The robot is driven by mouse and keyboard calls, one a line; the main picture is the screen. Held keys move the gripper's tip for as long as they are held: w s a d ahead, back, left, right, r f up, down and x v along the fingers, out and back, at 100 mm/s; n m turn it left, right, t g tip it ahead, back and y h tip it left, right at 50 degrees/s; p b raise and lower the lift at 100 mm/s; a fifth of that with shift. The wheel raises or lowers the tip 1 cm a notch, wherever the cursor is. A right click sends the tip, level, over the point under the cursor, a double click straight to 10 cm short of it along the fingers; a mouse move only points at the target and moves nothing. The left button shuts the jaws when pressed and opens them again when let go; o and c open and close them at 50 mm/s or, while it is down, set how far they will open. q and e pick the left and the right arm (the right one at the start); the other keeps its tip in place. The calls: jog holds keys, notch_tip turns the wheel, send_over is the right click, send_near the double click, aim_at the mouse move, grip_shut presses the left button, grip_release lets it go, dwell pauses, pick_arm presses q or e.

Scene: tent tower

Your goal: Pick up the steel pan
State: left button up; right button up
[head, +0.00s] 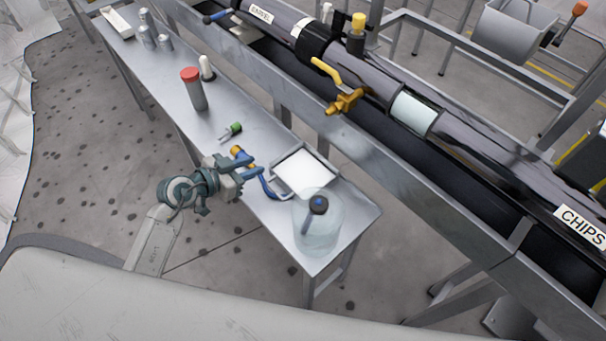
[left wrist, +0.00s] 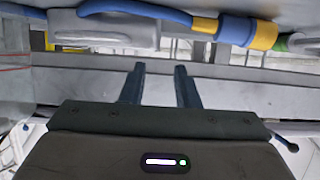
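The steel pan (head: 303,170), a shallow square tray with a raised rim and bright inside, lies on the metal side table (head: 265,130). My left gripper (head: 251,168) is just left of the pan, over the table edge, apart from it. Its two fingers also show in the left wrist view (left wrist: 160,82), spread with nothing between them. My right gripper is not in view.
A clear round container (head: 318,235) with a dark-knobbed tool stands close in front of the pan. A red-capped cylinder (head: 194,90) and a small green-ended part (head: 233,129) are farther back. The grey rail (head: 420,200) of the large machine runs along the table's right side.

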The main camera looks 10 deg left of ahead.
aim_at(298, 177)
pick_arm(q)
jog(key=x, duration=1)
jog(key=shift+d+r, duration=0.2)
jog(key=shift+r, duration=0.1)
grip_shut()
jog(key=shift+r, duration=0.1)
